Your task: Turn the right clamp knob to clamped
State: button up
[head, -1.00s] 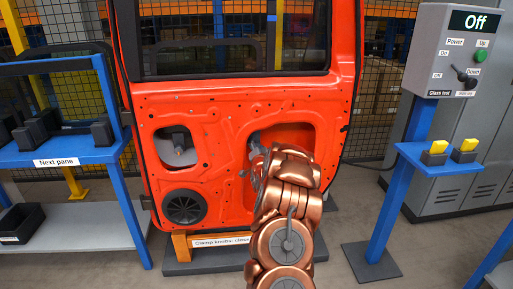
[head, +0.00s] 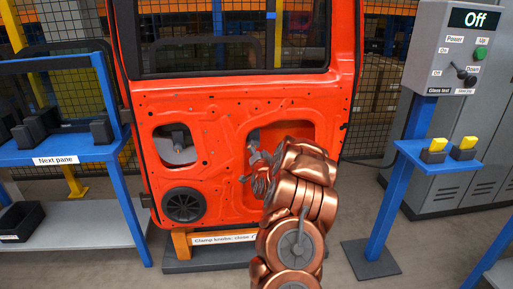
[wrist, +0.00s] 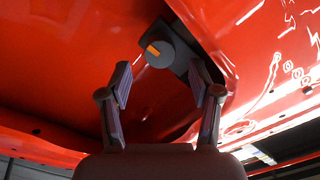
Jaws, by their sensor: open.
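The right clamp knob (wrist: 170,48) is a dark round knob with an orange mark, on a dark plate inside the door in the wrist view. My gripper (wrist: 158,82) is open and empty, its fingers spread apart. The knob shows beyond the fingertips, and I see no clear contact. In the head view my gripper (head: 251,165) is at the left side of the door's right opening, and my arm hides part of that opening. The right knob cannot be made out there. The orange-red door (head: 222,130) stands upright. The left clamp knob (head: 178,137) shows in its left opening.
A blue rack (head: 105,152) stands left of the door. A grey control box (head: 440,50) reading "Off" stands on a blue post at the right, with a small shelf (head: 440,165) below. The opening's red sheet-metal edges surround my gripper closely.

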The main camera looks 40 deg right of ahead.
jog(key=v, duration=0.7)
jog(key=shift+a, duration=0.1)
jog(key=shift+a, duration=0.1)
dwell(0.5)
jog(key=w+a+f+n+g+y, duration=0.15)
jog(key=a+n+g+y, duration=0.5)
jog(key=a, duration=1.75)
jog(key=s+a+n+g+y, duration=0.5)
jog(key=s+a+n, duration=0.2)
jog(key=s+a, duration=1.1)
jog(key=s+a+r+n+g, duration=0.1)
jog(key=s+r+n+g, duration=0.15)
jog(key=s, duration=0.95)
jog(key=s+a+r+n+g, duration=0.1)
jog(key=s+a+r+g, duration=0.15)
jog(key=s, duration=0.85)
notch_tip(320, 180, up, 25)
jog(key=p, duration=2.5)
jog(key=shift+s+d+h, duration=0.2)
jog(key=shift+d+h, duration=0.15)
jog(key=shift+d, duration=0.05)
